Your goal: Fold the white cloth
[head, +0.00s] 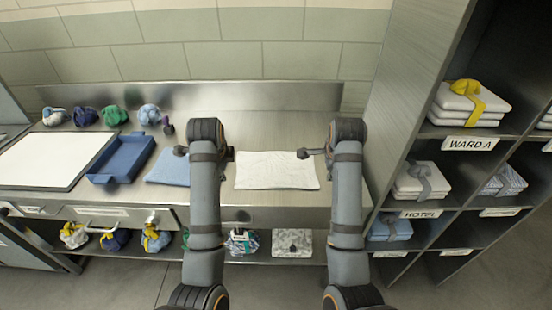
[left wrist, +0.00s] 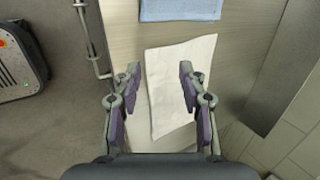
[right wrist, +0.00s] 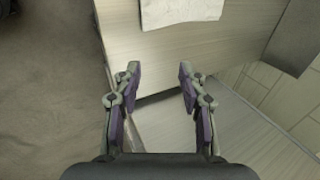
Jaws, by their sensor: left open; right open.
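The white cloth (head: 277,170) lies flat and spread on the steel counter between my two arms, with slight creases. In the left wrist view the cloth (left wrist: 172,82) runs below and between the fingers. My left gripper (left wrist: 159,72) is open and empty, above the counter near the cloth's left part; in the head view my arm partly hides it. My right gripper (right wrist: 157,72) is open and empty over the counter to the right of the cloth. The cloth's edge (right wrist: 180,12) shows at the top of the right wrist view.
A folded blue cloth (head: 168,168) lies left of the white cloth. Farther left are a blue tray (head: 121,160), a white board (head: 50,160) and several knotted bundles along the back. A shelf with labelled cubbies (head: 430,180) stands at the right.

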